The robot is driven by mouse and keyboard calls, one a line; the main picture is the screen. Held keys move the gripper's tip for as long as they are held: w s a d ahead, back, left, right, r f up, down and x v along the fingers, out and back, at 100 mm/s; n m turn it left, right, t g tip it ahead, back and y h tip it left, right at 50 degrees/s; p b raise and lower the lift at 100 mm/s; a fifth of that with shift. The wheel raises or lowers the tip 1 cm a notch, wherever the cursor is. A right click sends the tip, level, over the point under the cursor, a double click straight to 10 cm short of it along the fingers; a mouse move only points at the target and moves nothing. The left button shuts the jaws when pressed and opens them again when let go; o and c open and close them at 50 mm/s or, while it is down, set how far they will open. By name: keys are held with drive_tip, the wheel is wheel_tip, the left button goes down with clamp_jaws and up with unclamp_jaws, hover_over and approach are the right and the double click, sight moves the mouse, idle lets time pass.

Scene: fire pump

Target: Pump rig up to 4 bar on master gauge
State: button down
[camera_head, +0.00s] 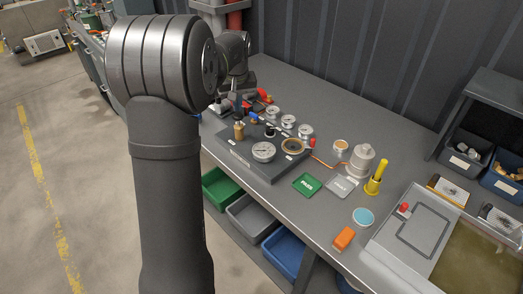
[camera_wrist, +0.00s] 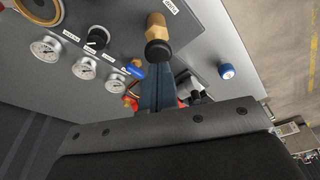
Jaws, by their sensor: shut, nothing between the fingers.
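The rig is a dark grey panel (camera_head: 245,160) on the bench with several dials. A brass pump plunger with a dark cap (camera_wrist: 158,38) stands on it by a PUMP label; it also shows in the head view (camera_head: 239,131). A larger white dial (camera_head: 264,151) sits at the panel's front, with three small gauges (camera_head: 288,121) behind it. The small gauges also show in the wrist view (camera_wrist: 85,68). Which is the master gauge, and the needle readings, I cannot tell. My gripper (camera_wrist: 160,68) is shut and empty, its tips close to the plunger cap; contact is unclear.
A silver canister (camera_head: 362,160) and a yellow cylinder (camera_head: 376,178) stand right of the panel. The bench behind the gauges is clear.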

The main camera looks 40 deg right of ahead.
sight(238, 115)
drive_tip(key=shift+f, duration=0.1)
idle(0.3)
drive_tip(key=shift+f, duration=1.85)
drive_tip(key=shift+r, duration=1.5)
